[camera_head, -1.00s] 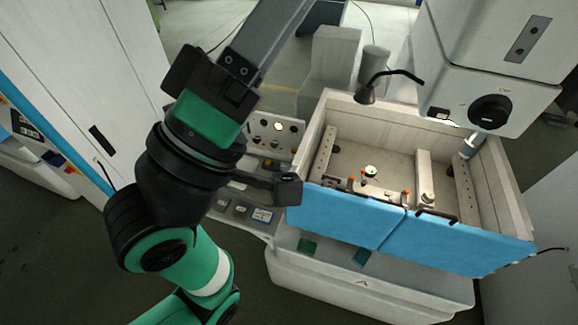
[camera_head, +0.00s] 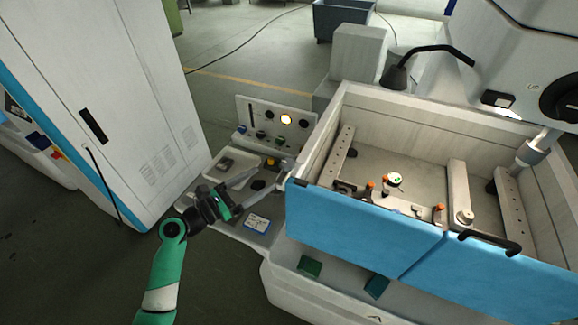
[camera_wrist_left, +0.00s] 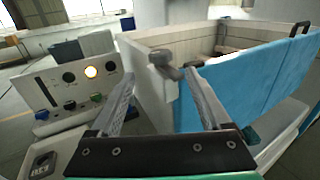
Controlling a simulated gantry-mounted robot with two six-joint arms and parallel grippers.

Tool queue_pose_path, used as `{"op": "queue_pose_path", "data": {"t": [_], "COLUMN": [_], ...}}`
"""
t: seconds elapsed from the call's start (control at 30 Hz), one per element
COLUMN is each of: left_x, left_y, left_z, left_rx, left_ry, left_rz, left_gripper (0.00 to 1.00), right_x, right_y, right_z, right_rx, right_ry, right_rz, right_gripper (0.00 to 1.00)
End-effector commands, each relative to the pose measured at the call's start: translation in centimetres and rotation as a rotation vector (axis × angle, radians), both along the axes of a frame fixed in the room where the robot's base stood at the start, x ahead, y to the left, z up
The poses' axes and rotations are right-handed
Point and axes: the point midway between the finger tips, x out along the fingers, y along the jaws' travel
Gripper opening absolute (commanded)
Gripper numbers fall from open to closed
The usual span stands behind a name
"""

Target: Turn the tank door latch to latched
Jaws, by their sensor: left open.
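The tank door latch shows in the left wrist view as a small grey handle (camera_wrist_left: 164,64) at the tank's front left corner, beside the end of the blue door (camera_wrist_left: 240,85). I cannot tell its exact turn. In the head view the blue door (camera_head: 365,232) closes the tank's front. My left gripper (camera_head: 264,180) is open and empty, left of that corner and pointing at it. In the left wrist view its two grey fingers (camera_wrist_left: 157,82) spread on either side of the latch in the picture, and no contact shows. My right gripper is not in view.
A control panel (camera_head: 248,118) with a lit lamp stands behind the left gripper, above a shelf (camera_head: 245,233). A white cabinet (camera_head: 130,60) stands at the left. Fixtures sit inside the tank (camera_head: 430,120), and a black handle (camera_head: 490,243) is on the door front.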

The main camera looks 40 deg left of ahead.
Motion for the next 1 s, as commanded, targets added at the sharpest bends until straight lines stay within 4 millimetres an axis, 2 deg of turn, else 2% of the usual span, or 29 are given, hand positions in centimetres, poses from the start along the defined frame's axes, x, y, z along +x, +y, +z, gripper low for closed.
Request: {"op": "queue_pose_path", "data": {"t": [0.3, 0.5, 0.83, 0.87, 1.0], "left_x": [6.8, 9.9, 10.6, 10.6, 10.6], "left_y": [-1.1, -1.5, -1.6, -1.6, -1.6], "left_z": [-0.1, -0.1, 0.1, 0.1, 0.1], "left_rx": [0.003, 0.002, 0.003, 0.003, 0.003], "left_ry": [0.0, -0.001, 0.0, 0.0, 0.0], "left_rz": [-0.005, -0.003, -0.001, -0.001, -0.001], "left_gripper": [0.81, 0.81, 0.81, 0.79, 0.54], "right_x": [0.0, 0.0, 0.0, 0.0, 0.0], "right_y": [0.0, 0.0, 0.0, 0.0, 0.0], "right_z": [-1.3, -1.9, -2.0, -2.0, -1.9], "right_rx": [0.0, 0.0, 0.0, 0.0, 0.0], "right_ry": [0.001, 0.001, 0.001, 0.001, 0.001], "right_rz": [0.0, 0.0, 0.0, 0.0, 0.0], "right_gripper": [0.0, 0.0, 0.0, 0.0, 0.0]}}
